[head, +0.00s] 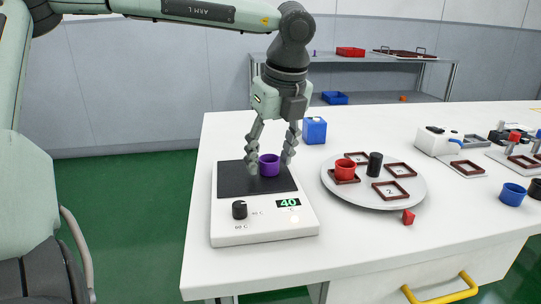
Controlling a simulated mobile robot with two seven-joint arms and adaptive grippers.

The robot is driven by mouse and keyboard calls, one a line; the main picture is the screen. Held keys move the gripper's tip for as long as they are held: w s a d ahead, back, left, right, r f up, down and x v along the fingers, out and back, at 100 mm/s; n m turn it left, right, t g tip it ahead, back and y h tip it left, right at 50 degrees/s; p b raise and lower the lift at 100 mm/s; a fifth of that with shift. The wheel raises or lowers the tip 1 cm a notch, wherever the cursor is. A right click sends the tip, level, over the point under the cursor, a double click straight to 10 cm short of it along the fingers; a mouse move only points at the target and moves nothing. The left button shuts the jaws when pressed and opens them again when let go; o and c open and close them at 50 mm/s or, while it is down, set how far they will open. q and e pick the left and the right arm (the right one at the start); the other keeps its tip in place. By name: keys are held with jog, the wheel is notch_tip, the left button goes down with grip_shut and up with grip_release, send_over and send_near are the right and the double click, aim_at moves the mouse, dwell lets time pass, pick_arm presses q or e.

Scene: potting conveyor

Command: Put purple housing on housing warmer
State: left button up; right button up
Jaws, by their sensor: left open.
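The purple housing (269,167) is a small open cup standing upright on the dark plate of the housing warmer (233,231). The warmer is a white box with a black knob and a green display reading 40. The housing sits near the plate's right part. My left gripper (269,170) points down with its two fingers spread on either side of the housing. The fingers look open, with a gap to the cup on both sides. My right gripper is not in view.
A round grey turntable (378,202) right of the warmer holds brown square frames, a red cup (345,169) and a black cylinder (374,164). A blue box (314,130) stands behind. A small red piece (408,217) lies in front. A blue cup (512,194) is far right.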

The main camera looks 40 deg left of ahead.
pick_arm(q)
jog(key=shift+r+p, duration=0.2)
jog(key=shift+p, duration=0.15)
jog(key=v, duration=1.2)
jog(key=shift+c, duration=0.5)
dwell(1.0)
